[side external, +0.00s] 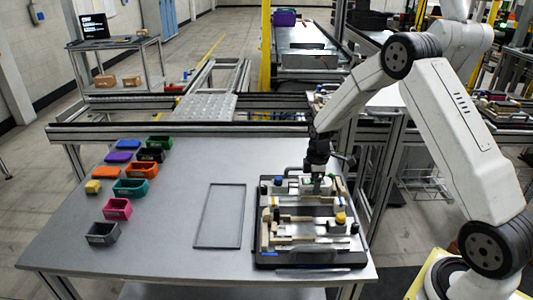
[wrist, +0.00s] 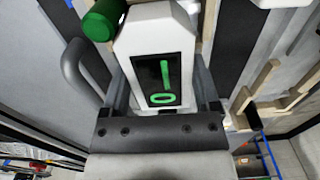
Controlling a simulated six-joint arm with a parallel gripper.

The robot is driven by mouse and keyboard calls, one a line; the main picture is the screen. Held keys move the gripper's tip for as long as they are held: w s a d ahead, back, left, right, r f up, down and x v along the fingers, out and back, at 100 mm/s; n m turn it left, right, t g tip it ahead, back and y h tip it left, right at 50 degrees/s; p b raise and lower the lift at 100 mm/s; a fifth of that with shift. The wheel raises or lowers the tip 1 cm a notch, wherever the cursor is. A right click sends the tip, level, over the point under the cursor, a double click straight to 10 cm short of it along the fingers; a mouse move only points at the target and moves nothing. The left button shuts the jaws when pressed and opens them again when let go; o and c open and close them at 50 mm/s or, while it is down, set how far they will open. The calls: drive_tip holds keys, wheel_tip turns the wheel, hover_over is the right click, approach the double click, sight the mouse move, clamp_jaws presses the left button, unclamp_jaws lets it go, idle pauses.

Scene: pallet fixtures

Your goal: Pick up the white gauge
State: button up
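The white gauge (wrist: 160,36) has a dark face with green marks and lies between my gripper's fingers in the wrist view. My gripper (wrist: 160,75) has one finger along each side of the gauge, very close to it. I cannot tell whether the fingers press on it or stand just clear. In the side external view my gripper (side external: 317,186) points down at the back part of the black pallet fixture (side external: 300,263). The gauge is small and partly hidden there by my gripper.
A green cylinder (wrist: 104,19) stands close to the gauge's upper left in the wrist view. A dark curved handle (wrist: 84,70) is at left. Beige blocks (wrist: 264,86) are at right. Coloured bins (side external: 137,188) and an empty rectangular frame (side external: 220,216) are left of the fixture.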

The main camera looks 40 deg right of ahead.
clamp_jaws()
drive_tip(key=shift+r, duration=0.2)
drive_tip(key=shift+r, duration=0.45)
drive_tip(key=s+a+r, duration=0.4)
drive_tip(key=s+r, duration=0.7)
drive_tip(key=s, duration=0.2)
drive_tip(key=shift+s+r, duration=0.2)
drive_tip(key=shift+r, duration=0.15)
